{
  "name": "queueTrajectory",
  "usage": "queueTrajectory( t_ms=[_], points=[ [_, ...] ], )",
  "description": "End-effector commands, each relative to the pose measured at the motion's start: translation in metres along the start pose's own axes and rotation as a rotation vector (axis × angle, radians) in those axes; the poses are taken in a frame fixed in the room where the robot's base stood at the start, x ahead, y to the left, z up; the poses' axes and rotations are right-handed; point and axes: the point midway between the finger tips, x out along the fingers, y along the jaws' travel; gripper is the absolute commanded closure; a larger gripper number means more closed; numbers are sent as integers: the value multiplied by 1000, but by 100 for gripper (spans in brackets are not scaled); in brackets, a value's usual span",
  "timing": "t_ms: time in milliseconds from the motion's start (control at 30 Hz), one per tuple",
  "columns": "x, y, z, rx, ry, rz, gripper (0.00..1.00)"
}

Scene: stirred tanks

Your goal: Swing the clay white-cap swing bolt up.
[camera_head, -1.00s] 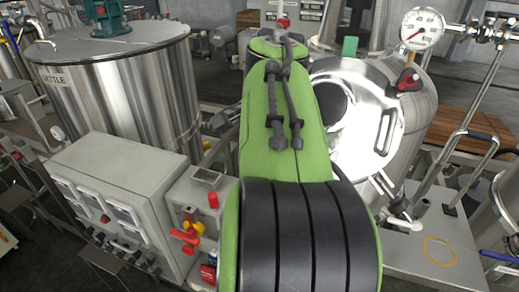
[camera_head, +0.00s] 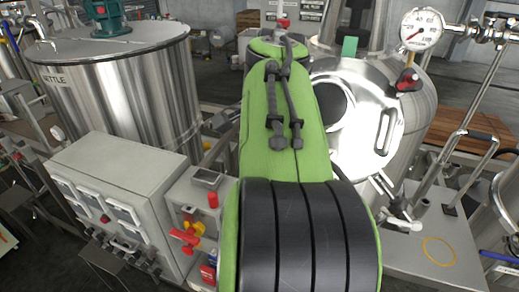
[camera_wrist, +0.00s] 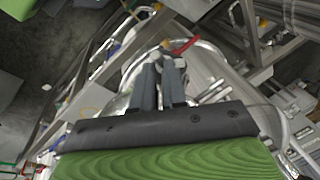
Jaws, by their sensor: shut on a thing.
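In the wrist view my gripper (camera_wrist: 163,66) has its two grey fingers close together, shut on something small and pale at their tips. The fingers largely hide it, so its cap and angle cannot be made out. A red part (camera_wrist: 182,46) shows just beyond the tips, and the bright curved metal of a vessel lies around them. In the head view the steel tank (camera_head: 418,120) with its shiny round lid (camera_head: 362,150) stands right of my green arm. My arm hides my gripper and the lid's left side there.
A red-handled fitting (camera_head: 408,80) and a pressure gauge (camera_head: 423,28) are at the tank's upper right. A pale-ended fitting (camera_head: 404,221) sits low at its front. A control box (camera_head: 118,180) and a large kettle (camera_head: 125,90) stand on the left.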

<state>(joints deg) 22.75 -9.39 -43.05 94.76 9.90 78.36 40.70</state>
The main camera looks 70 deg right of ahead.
Motion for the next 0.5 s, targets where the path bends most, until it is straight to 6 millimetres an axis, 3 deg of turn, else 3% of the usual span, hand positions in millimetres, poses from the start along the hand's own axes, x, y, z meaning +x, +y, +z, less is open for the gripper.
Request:
queueTrajectory(
  t_ms=[333,367,500],
  points=[
    [3,5,-4,24,2,10,100],
    [3,5,-4,24,2,10,85],
    [3,4,-4,23,3,8,63]
  ],
)
